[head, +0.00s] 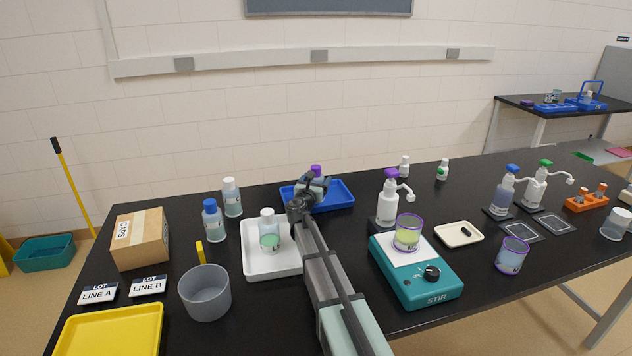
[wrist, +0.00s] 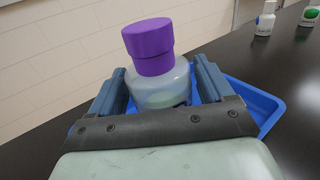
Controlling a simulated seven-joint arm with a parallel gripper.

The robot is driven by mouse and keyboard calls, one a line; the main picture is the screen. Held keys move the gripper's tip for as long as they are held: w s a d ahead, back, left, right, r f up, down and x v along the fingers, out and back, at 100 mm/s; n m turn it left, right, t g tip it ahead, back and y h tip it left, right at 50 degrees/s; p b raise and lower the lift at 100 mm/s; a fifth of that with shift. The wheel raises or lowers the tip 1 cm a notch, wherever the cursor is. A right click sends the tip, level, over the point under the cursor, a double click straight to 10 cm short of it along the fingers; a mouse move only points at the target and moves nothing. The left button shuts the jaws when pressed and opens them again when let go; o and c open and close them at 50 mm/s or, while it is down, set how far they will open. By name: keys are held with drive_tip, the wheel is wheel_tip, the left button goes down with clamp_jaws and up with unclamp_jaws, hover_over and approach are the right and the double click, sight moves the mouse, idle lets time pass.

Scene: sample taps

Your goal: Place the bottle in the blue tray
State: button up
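The bottle is pale and translucent with a purple cap (head: 316,170). In the wrist view the bottle (wrist: 158,88) stands between the two blue-grey fingers of my gripper (wrist: 160,85), which appear to press on its sides. In the head view my gripper (head: 312,186) is over the blue tray (head: 341,196) at the back middle of the table, and it hides most of the bottle. The blue tray also shows behind the fingers in the wrist view (wrist: 262,103). I cannot tell whether the bottle's base touches the tray floor.
A white tray (head: 262,268) with a white-capped bottle (head: 269,230) lies left of my arm. A purple-topped pump bottle (head: 388,207) and teal stirrer (head: 420,287) with a beaker (head: 408,232) stand right. Two bottles, a carton (head: 140,240) and a grey pot (head: 205,294) are further left.

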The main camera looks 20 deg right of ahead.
sight(312, 168)
drive_tip(key=shift+o, duration=0.8)
drive_tip(key=shift+r, duration=0.15)
drive_tip(key=v, duration=0.5)
drive_tip(key=shift+s, duration=0.15)
drive_tip(key=shift+r, duration=3.55)
